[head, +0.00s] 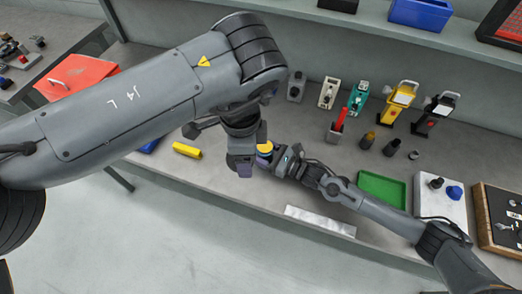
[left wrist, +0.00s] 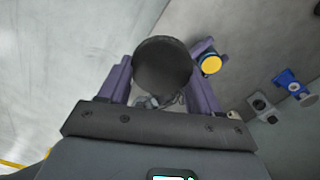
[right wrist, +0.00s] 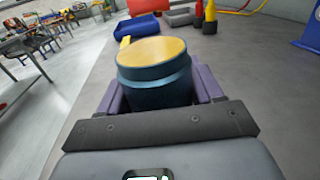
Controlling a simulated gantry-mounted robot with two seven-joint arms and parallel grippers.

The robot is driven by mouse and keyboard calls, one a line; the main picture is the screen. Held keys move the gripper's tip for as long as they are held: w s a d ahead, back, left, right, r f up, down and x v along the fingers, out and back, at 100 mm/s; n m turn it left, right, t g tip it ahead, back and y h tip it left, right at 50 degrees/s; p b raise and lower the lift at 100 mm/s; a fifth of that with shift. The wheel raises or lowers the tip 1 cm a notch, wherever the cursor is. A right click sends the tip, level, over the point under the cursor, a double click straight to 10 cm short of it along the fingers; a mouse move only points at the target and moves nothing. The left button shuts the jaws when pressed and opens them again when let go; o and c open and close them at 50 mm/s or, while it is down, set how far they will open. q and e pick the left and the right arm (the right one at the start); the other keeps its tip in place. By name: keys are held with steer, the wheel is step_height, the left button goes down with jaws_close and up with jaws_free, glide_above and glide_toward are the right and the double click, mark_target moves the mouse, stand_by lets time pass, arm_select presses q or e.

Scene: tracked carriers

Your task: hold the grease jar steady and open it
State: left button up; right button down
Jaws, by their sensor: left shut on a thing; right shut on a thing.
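The grease jar (right wrist: 155,82) is a dark blue round jar with a flat yellow top. My right gripper (right wrist: 155,100) is shut around its body and holds it roughly upright. The jar's yellow top also shows in the head view (head: 265,147) and in the left wrist view (left wrist: 210,65). My left gripper (left wrist: 162,80) is shut on a dark round lid-like piece (left wrist: 162,62), which is apart from the jar. In the head view my left gripper (head: 240,165) is just left of the jar and hides that piece.
A yellow cylinder (head: 187,150) lies on the bench left of my grippers. A green tray (head: 382,189) and a metal strip (head: 320,221) are to the right. Several small tools and lamps stand along the back, with a red-handled item (head: 340,122) in a holder. Floor lies beyond the bench's front edge.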

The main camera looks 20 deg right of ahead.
steer(key=shift+f, duration=0.15)
steer(key=shift+c, duration=0.8)
jaws_free()
